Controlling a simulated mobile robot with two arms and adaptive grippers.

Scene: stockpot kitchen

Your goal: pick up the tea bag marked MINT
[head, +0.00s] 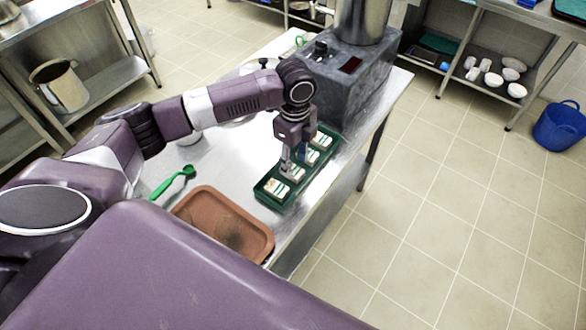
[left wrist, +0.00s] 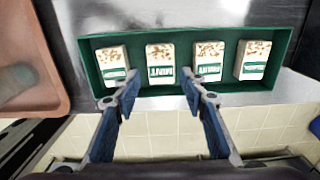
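A green tray (left wrist: 88,72) holds several white tea bags in a row, each with a brown-flecked top part and a green label. In the left wrist view the second bag from the left has an upside-down label that appears to read MINT (left wrist: 161,66). Another bag (left wrist: 208,62) is to its right, and one (left wrist: 113,63) to its left; their labels are hard to read. My left gripper (left wrist: 160,84) is open and empty, its fingers apart on either side of the MINT bag's near end. In the head view my left gripper (head: 293,160) points down over the green tray (head: 262,196). My right gripper is not in view.
A brown tray (head: 196,205) lies beside the green tray, nearer to me. A green spoon (head: 172,181) lies on the metal table to the left. A large grey machine (head: 345,85) stands at the table's far end. Open floor lies to the right.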

